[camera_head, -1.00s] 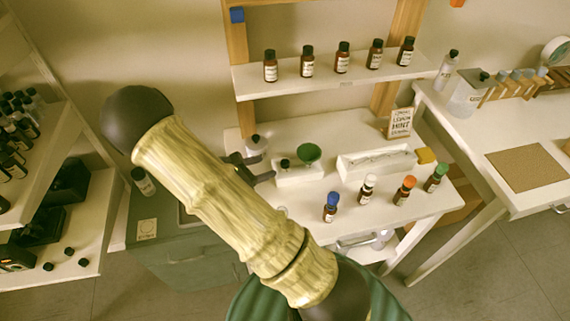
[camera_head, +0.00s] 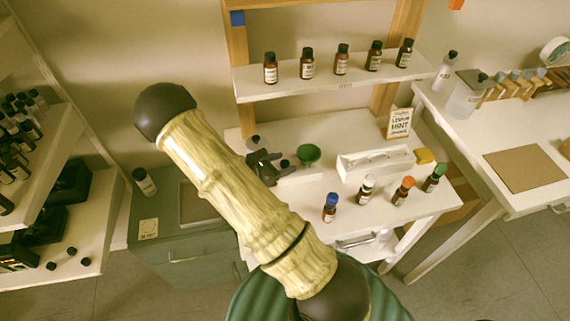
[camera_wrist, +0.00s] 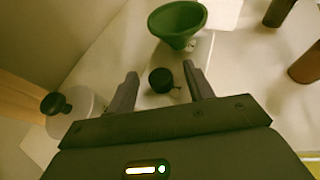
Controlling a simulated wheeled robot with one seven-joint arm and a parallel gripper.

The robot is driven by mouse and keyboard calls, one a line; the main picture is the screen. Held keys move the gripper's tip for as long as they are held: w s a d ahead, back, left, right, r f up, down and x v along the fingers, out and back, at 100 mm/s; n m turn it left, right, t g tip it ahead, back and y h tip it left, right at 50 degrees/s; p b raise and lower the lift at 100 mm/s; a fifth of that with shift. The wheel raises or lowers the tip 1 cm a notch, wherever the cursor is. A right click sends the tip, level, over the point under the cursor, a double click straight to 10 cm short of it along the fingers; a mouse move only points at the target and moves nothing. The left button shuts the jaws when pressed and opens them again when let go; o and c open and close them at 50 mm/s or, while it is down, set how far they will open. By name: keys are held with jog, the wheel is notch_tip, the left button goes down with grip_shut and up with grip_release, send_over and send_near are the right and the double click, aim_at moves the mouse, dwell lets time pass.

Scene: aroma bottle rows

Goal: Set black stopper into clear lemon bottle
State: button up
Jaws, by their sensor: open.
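The black stopper (camera_head: 285,163) sits on a small white tray (camera_head: 300,176) beside a green funnel (camera_head: 308,153). In the wrist view the stopper (camera_wrist: 161,82) lies between the two spread fingers of my gripper (camera_wrist: 160,69). The gripper is open, and I see no finger pressed against the stopper. In the head view my gripper (camera_head: 279,163) is at the tray's left end. I cannot pick out the clear lemon bottle for certain; my arm hides part of the table's left front.
A pale bottle with a dark top (camera_wrist: 62,112) stands left of my gripper. Several capped bottles, including a blue-capped one (camera_head: 330,208), line the table's front. A white open box (camera_head: 372,164) and a sign (camera_head: 399,122) stand right. The shelf (camera_head: 330,88) holds brown bottles.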

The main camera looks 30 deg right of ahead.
aim_at(282, 163)
dwell(0.5)
jog(key=c, duration=1.1)
jog(key=shift+o, duration=0.2)
jog(key=shift+r, duration=0.1)
notch_tip(282, 163, up, 10)
jog(key=shift+w+d, duration=0.1)
